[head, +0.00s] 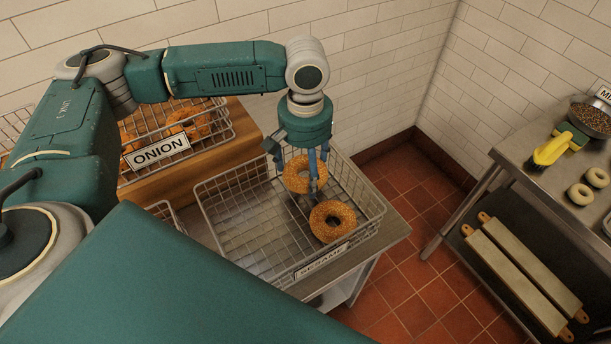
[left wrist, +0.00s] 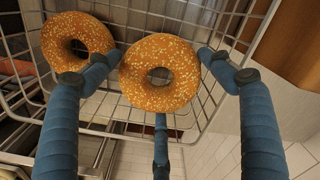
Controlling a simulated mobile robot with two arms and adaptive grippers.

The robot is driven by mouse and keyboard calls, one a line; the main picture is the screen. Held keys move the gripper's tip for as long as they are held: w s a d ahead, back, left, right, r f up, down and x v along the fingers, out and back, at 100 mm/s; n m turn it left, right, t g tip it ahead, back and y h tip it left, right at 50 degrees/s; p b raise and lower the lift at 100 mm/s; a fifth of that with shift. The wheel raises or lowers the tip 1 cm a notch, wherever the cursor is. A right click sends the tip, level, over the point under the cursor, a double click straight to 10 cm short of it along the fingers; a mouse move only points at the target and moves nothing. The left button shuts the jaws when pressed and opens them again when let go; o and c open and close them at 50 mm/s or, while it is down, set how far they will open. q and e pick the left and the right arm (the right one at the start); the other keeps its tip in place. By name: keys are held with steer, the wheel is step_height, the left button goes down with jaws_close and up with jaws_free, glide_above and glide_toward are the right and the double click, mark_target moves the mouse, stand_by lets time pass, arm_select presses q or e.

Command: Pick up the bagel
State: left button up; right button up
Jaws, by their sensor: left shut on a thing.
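A sesame bagel (head: 291,176) is between the fingers of my left gripper (head: 309,178), over the right part of a wire basket (head: 238,178). In the left wrist view this bagel (left wrist: 140,58) sits in the middle, with blue fingers around it. The left gripper is shut on it and points down. I cannot tell whether the bagel is clear of the basket floor. A second sesame bagel (head: 319,213) lies in the same basket, nearer the front; it also shows at the upper left of the left wrist view (left wrist: 96,30). My right gripper is not in view.
A basket labelled ONION (head: 158,151) with several bagels stands on a wooden block to the left. At right is a metal table with pale dough rings (head: 580,195), a yellow-handled tool (head: 551,151) and boards (head: 525,270) below. Tiled walls stand behind.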

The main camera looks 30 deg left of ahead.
arm_select(q)
step_height(320, 180, up, 16)
steer(key=shift+f+b, duration=0.25)
steer(key=shift+b, duration=0.5)
steer(key=shift+r, duration=0.45)
